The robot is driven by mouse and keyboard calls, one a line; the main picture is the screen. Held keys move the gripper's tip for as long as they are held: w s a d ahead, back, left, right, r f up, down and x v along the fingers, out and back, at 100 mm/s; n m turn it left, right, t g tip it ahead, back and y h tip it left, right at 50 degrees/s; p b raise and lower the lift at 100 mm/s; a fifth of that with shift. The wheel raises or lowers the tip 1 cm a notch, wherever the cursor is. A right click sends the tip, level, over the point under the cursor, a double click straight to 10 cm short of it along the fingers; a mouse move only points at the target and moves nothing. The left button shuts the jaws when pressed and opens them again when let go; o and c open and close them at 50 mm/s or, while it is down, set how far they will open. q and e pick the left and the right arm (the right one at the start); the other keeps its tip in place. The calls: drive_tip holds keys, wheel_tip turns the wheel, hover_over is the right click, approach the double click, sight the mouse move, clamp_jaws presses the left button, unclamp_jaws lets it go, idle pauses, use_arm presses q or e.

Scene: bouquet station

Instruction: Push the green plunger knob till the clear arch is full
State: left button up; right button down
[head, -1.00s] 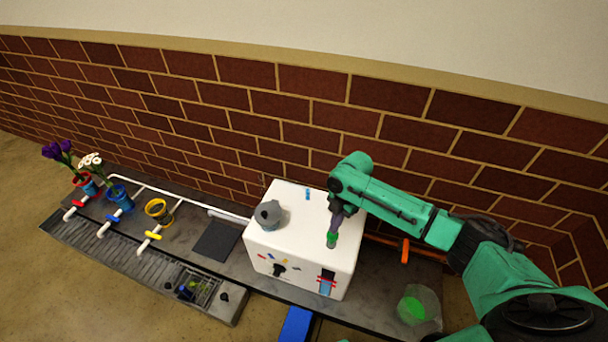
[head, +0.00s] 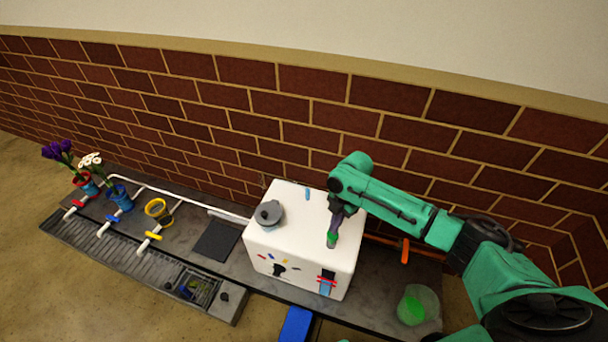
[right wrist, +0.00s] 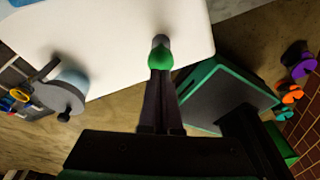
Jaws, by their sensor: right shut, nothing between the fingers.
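The green plunger knob (head: 331,240) stands on the white box (head: 292,240), near its right side. My right gripper (head: 337,221) is shut and empty, its tips down at the knob, apparently touching it. In the right wrist view the knob (right wrist: 160,59) sits right at the tips of the shut fingers (right wrist: 160,75), with a short grey post beside it. A small window (head: 326,284) with blue low down and red marks is on the box's front. I cannot tell whether it is the clear arch or how full it is. My left gripper is out of view.
A grey lidded pot (head: 269,214) sits on the box's left. A clear cup with green in it (head: 412,310) stands to the right. Flowers in pots, a yellow pot (head: 156,209), valve pipes and a drain grate fill the left. A brick wall (head: 270,130) stands behind.

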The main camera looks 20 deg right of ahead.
drive_tip(key=shift+f+b, duration=1.35)
drive_tip(key=shift+f, duration=0.75)
wheel_tip(320, 180, up, 5)
drive_tip(key=p, duration=0.5)
drive_tip(key=shift+f, duration=0.1)
drive_tip(key=shift+f, duration=0.1)
drive_tip(key=shift+f+b, duration=1.6)
drive_tip(key=shift+f, duration=0.65)
wheel_tip(320, 180, up, 5)
drive_tip(key=p, duration=0.5)
drive_tip(key=shift+f, duration=0.15)
